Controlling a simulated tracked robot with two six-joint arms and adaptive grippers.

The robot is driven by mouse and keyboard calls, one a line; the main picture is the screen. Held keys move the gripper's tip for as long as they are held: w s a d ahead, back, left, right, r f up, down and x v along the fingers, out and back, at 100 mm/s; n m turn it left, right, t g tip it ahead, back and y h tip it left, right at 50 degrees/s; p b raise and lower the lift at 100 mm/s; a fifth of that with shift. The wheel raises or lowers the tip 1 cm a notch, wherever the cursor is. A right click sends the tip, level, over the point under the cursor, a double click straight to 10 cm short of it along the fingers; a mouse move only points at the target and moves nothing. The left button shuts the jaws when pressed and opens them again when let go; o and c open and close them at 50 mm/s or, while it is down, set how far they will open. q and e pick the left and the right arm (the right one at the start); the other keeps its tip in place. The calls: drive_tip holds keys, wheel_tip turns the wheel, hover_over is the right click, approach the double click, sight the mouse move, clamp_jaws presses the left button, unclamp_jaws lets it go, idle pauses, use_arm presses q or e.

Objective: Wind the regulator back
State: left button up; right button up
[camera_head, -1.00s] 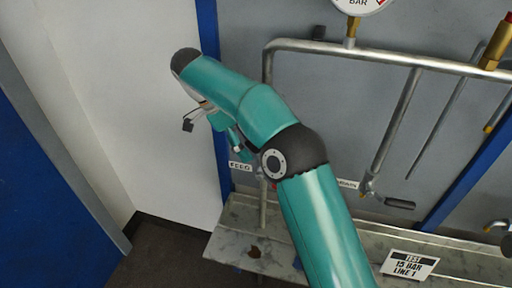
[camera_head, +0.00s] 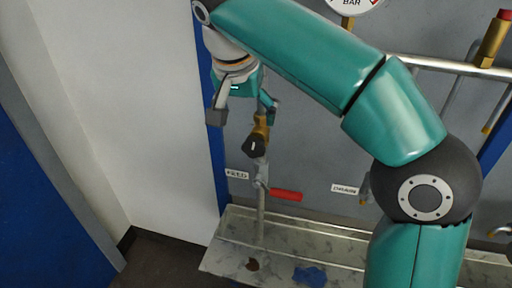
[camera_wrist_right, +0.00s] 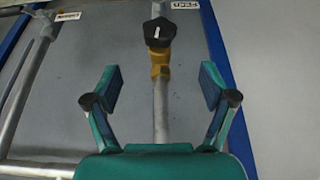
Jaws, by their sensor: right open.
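The regulator, a brass body (camera_head: 261,127) with a black knob (camera_head: 254,146), sits on the upright feed pipe in the head view. The knob carries a white mark. In the right wrist view the black knob (camera_wrist_right: 159,33) and brass body (camera_wrist_right: 160,66) lie ahead, between the lines of the fingers. My right gripper (camera_head: 242,112) is open and empty, its fingers spread to either side of the pipe line and apart from the knob. It also shows in the right wrist view (camera_wrist_right: 157,88). My left gripper is out of view.
A red lever (camera_head: 286,195) sticks out below the knob, near the FEED label (camera_head: 237,174). The DRAIN label (camera_head: 345,188) is to the right. A gauge (camera_head: 356,5) is above. A stained metal ledge (camera_head: 225,262) runs below; a white wall is left.

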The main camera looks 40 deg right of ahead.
sight(250, 140)
drive_tip(key=x, duration=1.2)
drive_tip(key=shift+f+b, duration=0.15)
drive_tip(key=shift+b, duration=0.25)
drive_tip(key=c, duration=1.2)
drive_tip(key=shift+o, duration=0.2)
drive_tip(key=shift+r+g+h+p, duration=0.3)
drive_tip(key=shift+g+p, duration=0.1)
drive_tip(key=shift+p, duration=1)
drive_tip(key=shift+f+g+h, duration=0.25)
drive_tip(key=shift+g+h, duration=0.05)
drive_tip(key=shift+g, duration=0.1)
drive_tip(key=o, duration=1.2)
drive_tip(key=shift+c, duration=0.2)
